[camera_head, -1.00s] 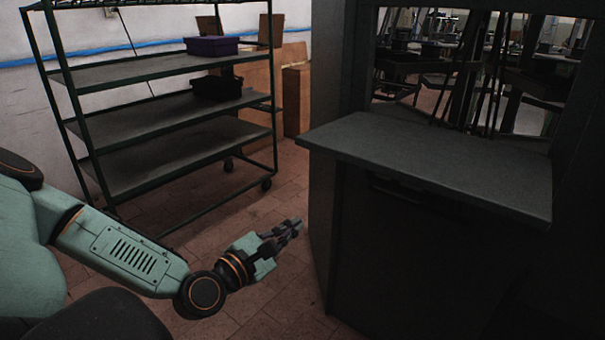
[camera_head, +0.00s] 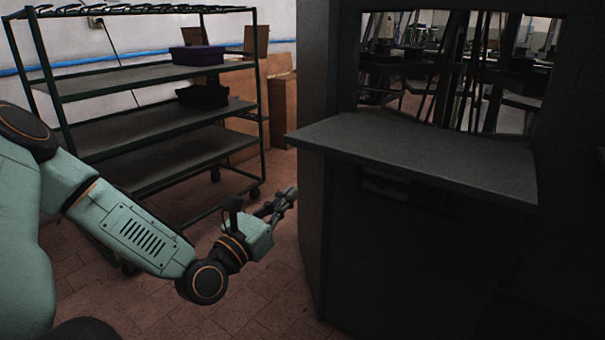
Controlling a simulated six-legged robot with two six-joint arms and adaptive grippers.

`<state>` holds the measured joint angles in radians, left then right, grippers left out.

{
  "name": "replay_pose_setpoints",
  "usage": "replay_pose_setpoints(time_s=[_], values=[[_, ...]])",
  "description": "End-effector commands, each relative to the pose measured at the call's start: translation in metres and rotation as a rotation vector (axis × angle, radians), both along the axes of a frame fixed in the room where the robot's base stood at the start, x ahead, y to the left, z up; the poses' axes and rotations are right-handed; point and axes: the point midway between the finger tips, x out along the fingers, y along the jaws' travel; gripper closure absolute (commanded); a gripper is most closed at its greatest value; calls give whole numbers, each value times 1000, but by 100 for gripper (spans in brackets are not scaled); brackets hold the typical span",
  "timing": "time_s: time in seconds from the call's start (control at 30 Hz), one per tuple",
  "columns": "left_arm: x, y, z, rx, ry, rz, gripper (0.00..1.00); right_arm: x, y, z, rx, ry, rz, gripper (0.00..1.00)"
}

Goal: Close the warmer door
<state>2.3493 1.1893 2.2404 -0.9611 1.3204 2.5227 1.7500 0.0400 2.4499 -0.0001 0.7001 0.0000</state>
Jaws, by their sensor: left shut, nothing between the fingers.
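The warmer is a large dark cabinet (camera_head: 345,230) on the right. Its door (camera_head: 425,157) looks like the flat dark grey panel that stands out level from the front, below a rectangular opening (camera_head: 455,70). The door is open. My left gripper (camera_head: 288,198) is shut and empty. It is in front of the cabinet's left side, lower in the picture than the door's left corner, and appears apart from it. My right gripper is not in view.
A dark green wheeled shelf rack (camera_head: 150,140) stands at the back left, with a purple box (camera_head: 197,55) and a black bin (camera_head: 203,95) on it. Cardboard boxes (camera_head: 279,108) stand behind it. The tiled floor (camera_head: 245,300) between rack and cabinet is clear.

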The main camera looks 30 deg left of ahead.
Motion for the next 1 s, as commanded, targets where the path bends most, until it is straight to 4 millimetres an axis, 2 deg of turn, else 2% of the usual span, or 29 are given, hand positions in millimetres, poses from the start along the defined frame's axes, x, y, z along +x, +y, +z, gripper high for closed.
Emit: replay_pose_setpoints(time_s=[0.1,0.6,0.8,1.0], values=[[12,-1,1,4,-2,-2,100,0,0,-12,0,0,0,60],[55,-3,12,4,-3,-1,100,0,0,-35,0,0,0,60],[56,-1,40,-3,-6,4,100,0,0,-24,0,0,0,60],[56,-2,53,-1,-3,2,100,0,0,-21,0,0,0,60]])
